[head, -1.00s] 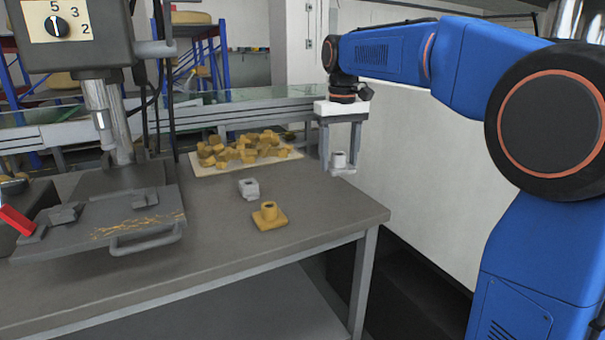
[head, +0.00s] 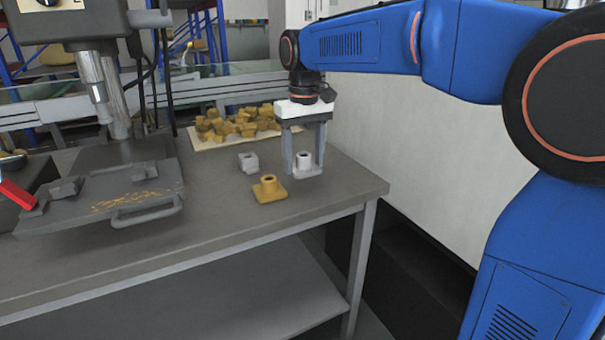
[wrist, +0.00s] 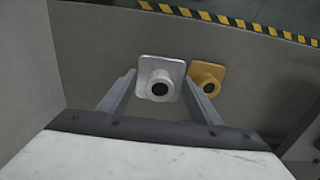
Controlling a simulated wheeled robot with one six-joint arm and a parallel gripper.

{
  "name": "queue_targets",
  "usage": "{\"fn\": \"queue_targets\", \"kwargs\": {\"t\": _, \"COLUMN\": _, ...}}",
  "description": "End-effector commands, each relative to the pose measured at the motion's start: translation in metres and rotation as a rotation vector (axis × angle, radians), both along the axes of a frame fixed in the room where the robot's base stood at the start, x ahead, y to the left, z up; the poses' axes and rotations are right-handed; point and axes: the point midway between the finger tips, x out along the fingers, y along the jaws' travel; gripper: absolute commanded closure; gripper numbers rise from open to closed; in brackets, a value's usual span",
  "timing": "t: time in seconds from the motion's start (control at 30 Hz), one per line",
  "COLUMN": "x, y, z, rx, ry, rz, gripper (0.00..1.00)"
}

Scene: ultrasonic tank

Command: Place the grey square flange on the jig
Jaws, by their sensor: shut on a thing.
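My gripper (head: 304,170) points down, shut on the grey square flange (head: 304,160), with one finger on each side of it. In the wrist view the flange (wrist: 156,75) shows as a pale square plate with a round hollow boss, between the fingertips (wrist: 160,85). Its plate looks roughly level; I cannot tell how far it is above the bench. A small light grey block (head: 248,162) with an upright round part stands on the bench to its left. I cannot tell for sure whether this block is the jig.
A yellow flange (head: 269,188) lies just left of and nearer than my gripper; it also shows in the wrist view (wrist: 208,78). A pale sheet with several yellow parts (head: 235,123) lies behind. A drill press table (head: 150,212) stands left. The bench front (head: 225,225) is clear.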

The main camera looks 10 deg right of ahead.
Motion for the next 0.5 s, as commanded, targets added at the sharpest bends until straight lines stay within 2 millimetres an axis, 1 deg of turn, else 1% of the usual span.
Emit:
{"fn": "queue_targets", "kwargs": {"t": 0.17, "x": 0.000, "y": 0.000, "z": -0.010, "rx": 0.000, "ry": 0.001, "rz": 0.000, "gripper": 0.71}}
{"fn": "queue_targets", "kwargs": {"t": 0.4, "x": 0.000, "y": 0.000, "z": -0.041, "rx": 0.000, "ry": 0.001, "rz": 0.000, "gripper": 0.71}}
{"fn": "queue_targets", "kwargs": {"t": 0.5, "x": 0.000, "y": 0.000, "z": -0.045, "rx": 0.000, "ry": -0.001, "rz": 0.000, "gripper": 0.71}}
